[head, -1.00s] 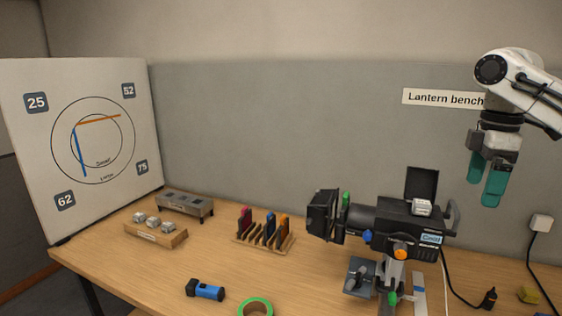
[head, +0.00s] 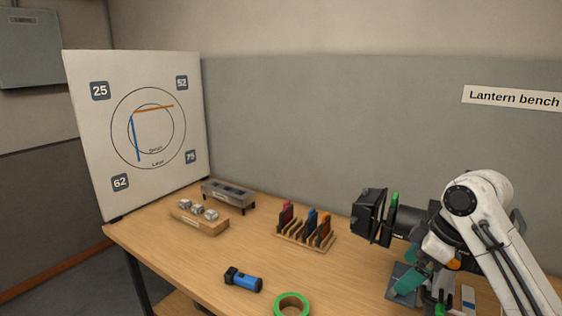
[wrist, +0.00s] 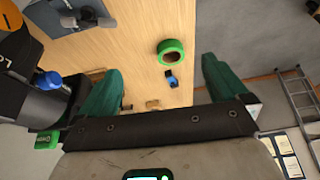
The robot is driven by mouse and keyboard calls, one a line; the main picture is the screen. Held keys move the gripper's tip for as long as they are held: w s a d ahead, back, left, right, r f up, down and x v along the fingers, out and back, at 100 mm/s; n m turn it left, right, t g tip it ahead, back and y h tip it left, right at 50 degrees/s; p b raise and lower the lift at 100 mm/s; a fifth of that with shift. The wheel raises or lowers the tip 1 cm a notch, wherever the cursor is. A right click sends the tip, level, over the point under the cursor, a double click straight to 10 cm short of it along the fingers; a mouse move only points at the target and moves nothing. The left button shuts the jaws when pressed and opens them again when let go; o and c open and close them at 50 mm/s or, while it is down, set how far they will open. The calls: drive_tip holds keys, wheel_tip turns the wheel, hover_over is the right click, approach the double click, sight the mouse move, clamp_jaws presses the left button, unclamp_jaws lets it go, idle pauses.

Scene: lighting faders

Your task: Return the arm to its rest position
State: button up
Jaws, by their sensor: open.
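My arm (head: 480,205) reaches in from the right in the head view, in front of the black lantern (head: 372,215). It hides much of the lantern's body. My gripper (head: 410,282) is low there; one teal finger shows and the rest is partly hidden. In the wrist view my gripper (wrist: 162,65) is open, its two teal fingers wide apart with nothing between them. The lantern (wrist: 22,70), with its blue and orange knobs, is close beside the left finger in that view; I cannot tell whether they touch.
A blue and black torch (head: 243,280) and a green tape roll (head: 278,303) lie near the bench's front edge. A rack of coloured slides (head: 306,238), a wooden block with silver pieces (head: 200,220) and a grey tray (head: 228,192) stand behind. A target board (head: 100,150) stands at left.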

drive_tip(key=s+a+f+m+b, duration=0.1)
drive_tip(key=s+a+f+m, duration=0.2)
drive_tip(key=f, duration=0.4)
drive_tip(key=s+a+f+m+y, duration=0.1)
drive_tip(key=s+a+f, duration=0.3)
drive_tip(key=s+f, duration=0.25)
drive_tip(key=s+a+f+m+b, duration=0.1)
drive_tip(key=s+a+f+m, duration=0.2)
drive_tip(key=f, duration=0.4)
drive_tip(key=s+d+f+m+h, duration=0.1)
drive_tip(key=s+d+f, duration=0.2)
drive_tip(key=s, duration=0.6)
drive_tip(key=s+d+f+m+g+h+b, duration=0.1)
drive_tip(key=s+d+f+m+h, duration=0.1)
drive_tip(key=s, duration=0.7)
drive_tip(key=s+d+f+m+h, duration=0.1)
drive_tip(key=s+d+f, duration=0.3)
drive_tip(key=s, duration=0.4)
drive_tip(key=shift+s+f+m+h, duration=0.3)
drive_tip(key=shift+s+f+h, duration=0.1)
drive_tip(key=shift+f, duration=0.2)
